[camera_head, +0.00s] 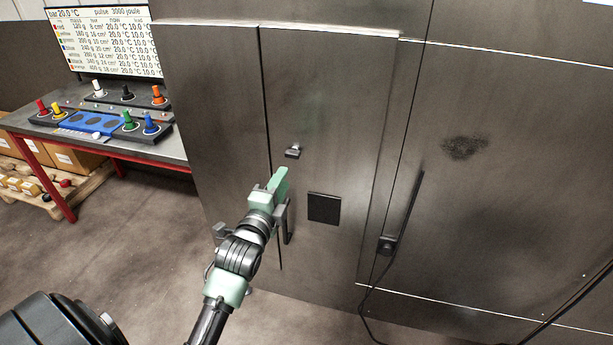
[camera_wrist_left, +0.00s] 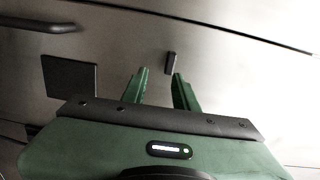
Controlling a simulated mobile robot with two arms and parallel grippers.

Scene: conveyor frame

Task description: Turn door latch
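The door latch (camera_head: 294,151) is a small dark turn piece on the grey metal cabinet door (camera_head: 330,110), above the door's bar handle (camera_head: 287,225). In the left wrist view the latch (camera_wrist_left: 171,62) appears as a short dark bar just beyond the fingertips. My left gripper (camera_head: 279,178) has green fingers and is below and left of the latch in the head view. In the left wrist view its fingers (camera_wrist_left: 160,74) are apart with nothing between them. A gap shows between fingertips and latch; no contact is visible. My right gripper is not in view.
A black square panel (camera_head: 324,208) is on the door, right of the handle. A cable (camera_head: 367,290) hangs from the cabinet's right side. A red-legged table (camera_head: 165,150) with coloured knobs stands at left, a screen (camera_head: 105,40) behind it.

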